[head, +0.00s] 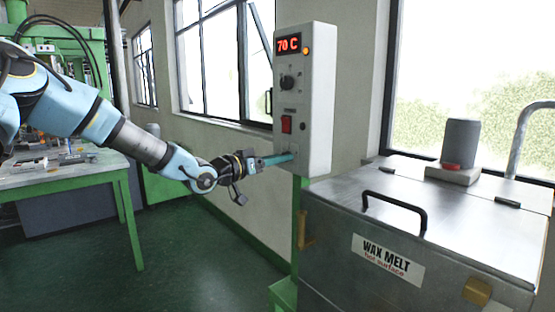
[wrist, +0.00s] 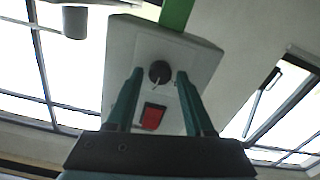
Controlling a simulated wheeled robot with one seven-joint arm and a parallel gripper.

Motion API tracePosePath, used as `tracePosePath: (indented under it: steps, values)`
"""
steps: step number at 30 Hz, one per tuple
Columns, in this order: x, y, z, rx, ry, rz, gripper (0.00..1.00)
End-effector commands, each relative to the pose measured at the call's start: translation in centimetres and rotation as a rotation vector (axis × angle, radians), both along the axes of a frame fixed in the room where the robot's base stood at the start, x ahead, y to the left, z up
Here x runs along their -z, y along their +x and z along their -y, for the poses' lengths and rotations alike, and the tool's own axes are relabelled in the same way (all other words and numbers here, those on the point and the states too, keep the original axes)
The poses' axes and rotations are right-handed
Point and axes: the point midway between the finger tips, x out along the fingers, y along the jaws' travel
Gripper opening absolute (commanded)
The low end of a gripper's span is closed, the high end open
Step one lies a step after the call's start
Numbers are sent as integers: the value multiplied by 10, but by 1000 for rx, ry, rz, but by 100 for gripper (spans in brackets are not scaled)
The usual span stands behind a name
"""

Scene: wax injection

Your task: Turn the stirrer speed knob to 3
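The grey control box (head: 318,90) has a red display reading 70 C and an upper black knob (head: 287,82) above a red switch (head: 287,124). In the wrist view, which looks upside down, another black knob (wrist: 160,72) with a pale pointer mark sits on the box near the green post, beyond the red switch (wrist: 152,117). In the head view my teal fingers cover that area. My gripper (head: 290,157) is at the lower front of the box. In the wrist view its fingers (wrist: 159,75) are apart, on either side of the lower knob; I cannot tell whether they touch it.
A metal wax tank (head: 450,215) with a black handle (head: 396,209) and a hot surface label stands right of the box. A grey cylinder (head: 461,143) sits on its lid. A green-framed bench (head: 75,178) is at the left. The floor between is clear.

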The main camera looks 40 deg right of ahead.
Motion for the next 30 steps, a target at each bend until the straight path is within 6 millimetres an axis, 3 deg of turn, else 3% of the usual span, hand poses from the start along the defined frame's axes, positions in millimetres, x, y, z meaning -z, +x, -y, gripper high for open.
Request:
tracePosePath:
  steps: [2,13,30]
  values:
    - [0,0,0,0,0,0,43]
    - [0,0,0,0,0,0,1]
    - [3,0,0,0,-3,76,0]
